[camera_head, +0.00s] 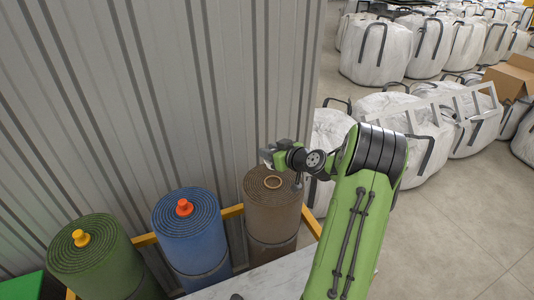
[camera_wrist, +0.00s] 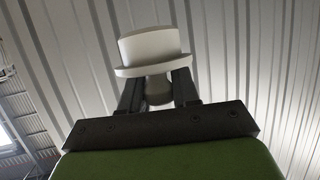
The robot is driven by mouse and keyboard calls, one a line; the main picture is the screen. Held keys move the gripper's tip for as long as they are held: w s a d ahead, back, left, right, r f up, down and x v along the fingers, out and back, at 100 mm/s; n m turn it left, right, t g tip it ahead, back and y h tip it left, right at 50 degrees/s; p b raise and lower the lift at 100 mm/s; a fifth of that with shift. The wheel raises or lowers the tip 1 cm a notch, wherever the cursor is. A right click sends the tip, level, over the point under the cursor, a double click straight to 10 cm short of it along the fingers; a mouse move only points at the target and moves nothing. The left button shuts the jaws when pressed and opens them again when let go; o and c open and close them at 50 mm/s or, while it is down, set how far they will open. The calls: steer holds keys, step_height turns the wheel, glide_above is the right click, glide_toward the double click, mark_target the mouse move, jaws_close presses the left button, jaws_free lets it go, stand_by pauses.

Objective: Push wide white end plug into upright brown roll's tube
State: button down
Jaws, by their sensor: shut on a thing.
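The upright brown roll (camera_head: 272,220) stands at the right of the row, its pale tube (camera_head: 273,182) ring open at the top centre. My gripper (camera_head: 268,155) is above the roll's top, apart from it. In the wrist view my gripper (camera_wrist: 158,92) is shut on the narrow knob of the wide white end plug (camera_wrist: 150,48). The plug's flange lies just beyond the fingertips, and its broad cylinder points away from the gripper. In the head view the plug is too small to make out clearly.
A blue roll (camera_head: 190,235) with an orange plug (camera_head: 184,207) and a green roll (camera_head: 105,265) with a yellow plug (camera_head: 81,238) stand to the left. A yellow rail (camera_head: 232,211) runs by the rolls. A corrugated wall (camera_head: 160,100) is behind; white bulk bags (camera_head: 380,50) are at right.

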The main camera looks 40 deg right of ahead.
steer(key=shift+s, duration=0.15)
steer(key=shift+w+f, duration=0.25)
steer(key=shift+f, duration=0.2)
steer(key=shift+f+b, duration=1.45)
steer(key=shift+f, duration=1.05)
